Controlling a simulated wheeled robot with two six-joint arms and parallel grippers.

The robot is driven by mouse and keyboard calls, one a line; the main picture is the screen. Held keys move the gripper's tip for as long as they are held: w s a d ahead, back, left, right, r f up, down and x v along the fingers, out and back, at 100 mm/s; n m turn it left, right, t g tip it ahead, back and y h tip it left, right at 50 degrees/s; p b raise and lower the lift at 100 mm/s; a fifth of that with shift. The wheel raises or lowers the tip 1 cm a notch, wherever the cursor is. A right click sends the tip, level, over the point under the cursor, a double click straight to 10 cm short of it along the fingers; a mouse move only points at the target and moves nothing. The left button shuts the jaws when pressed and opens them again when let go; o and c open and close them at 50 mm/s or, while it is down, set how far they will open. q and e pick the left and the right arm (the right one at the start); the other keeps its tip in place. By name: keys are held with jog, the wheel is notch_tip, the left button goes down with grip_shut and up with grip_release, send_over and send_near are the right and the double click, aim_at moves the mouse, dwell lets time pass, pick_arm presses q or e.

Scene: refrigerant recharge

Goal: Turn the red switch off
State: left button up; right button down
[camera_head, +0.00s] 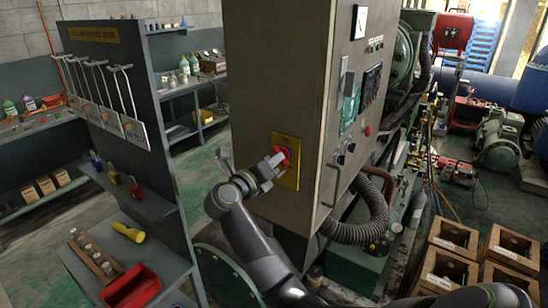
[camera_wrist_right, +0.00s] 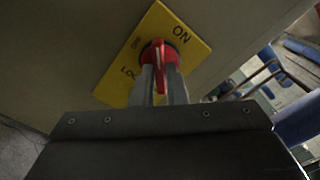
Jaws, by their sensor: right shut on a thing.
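The red switch (camera_head: 283,154) is a rotary handle on a yellow plate (camera_head: 287,178) on the side of the tall grey cabinet. In the right wrist view the red switch (camera_wrist_right: 161,58) sits in the middle of the yellow plate (camera_wrist_right: 187,40), with "ON" printed at the plate's upper right. My right gripper (camera_head: 273,160) is at the switch, and its fingers (camera_wrist_right: 161,80) are shut on the red handle from both sides. The fingers cover part of the handle and plate, so I cannot read the handle's exact setting. My left gripper is not in view.
The cabinet (camera_head: 275,70) fills the centre. A shelf rack (camera_head: 130,220) on the left holds padlocks, a yellow torch and a red bin (camera_head: 130,288). Wooden crates (camera_head: 450,250) stand at lower right. A grey ribbed hose (camera_head: 370,215) curves beside the cabinet's right side.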

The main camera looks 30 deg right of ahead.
dwell(0.4)
jog(key=shift+n+p, duration=1.7)
jog(key=shift+n, duration=0.6)
jog(key=n, duration=0.2)
jog(key=shift+n, duration=0.4)
jog(key=c, duration=1.9)
grip_release()
jog(key=shift+n, duration=0.4)
jog(key=o, duration=0.4)
jog(key=shift+a+r, duration=0.1)
jog(key=shift+a, duration=0.05)
jog(key=shift+c, duration=0.2)
